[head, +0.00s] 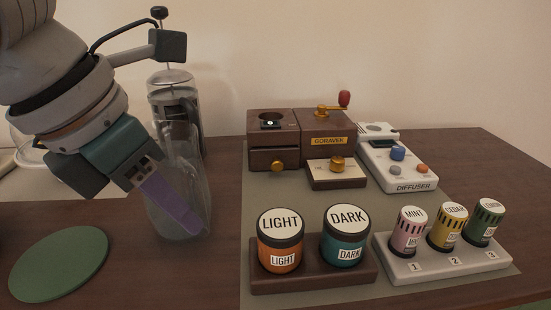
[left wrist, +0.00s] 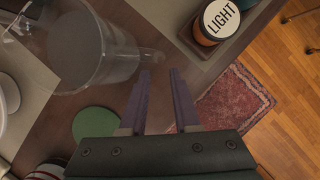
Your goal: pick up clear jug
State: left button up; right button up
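The clear jug (head: 196,175) stands on the dark wooden table, left of the grey mat in the head view. It is see-through and looks empty. It also shows at upper left in the left wrist view (left wrist: 92,62). My left gripper (head: 194,228) reaches down from the upper left, its purple finger overlapping the jug in the head view. In the left wrist view the two purple fingers (left wrist: 162,76) are apart with nothing between them, to the right of the jug's body. I cannot tell whether they touch the jug. My right gripper is not in view.
A french press (head: 172,90) stands behind the jug. A green round coaster (head: 60,262) lies at front left. The mat (head: 350,205) holds a brown grinder (head: 272,150), the LIGHT jar (head: 281,240), the DARK jar (head: 343,236), a diffuser (head: 398,170) and small labelled canisters.

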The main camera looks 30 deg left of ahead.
aim_at(206, 236)
pick_arm(q)
jog(key=x, duration=0.3)
jog(key=b+x, duration=0.1)
jog(key=x, duration=0.1)
jog(key=shift+w+d+f, duration=0.1)
jog(key=shift+w+f, duration=0.1)
jog(key=shift+w, duration=0.3)
grip_shut()
jog(key=shift+r, duration=0.15)
dwell(0.8)
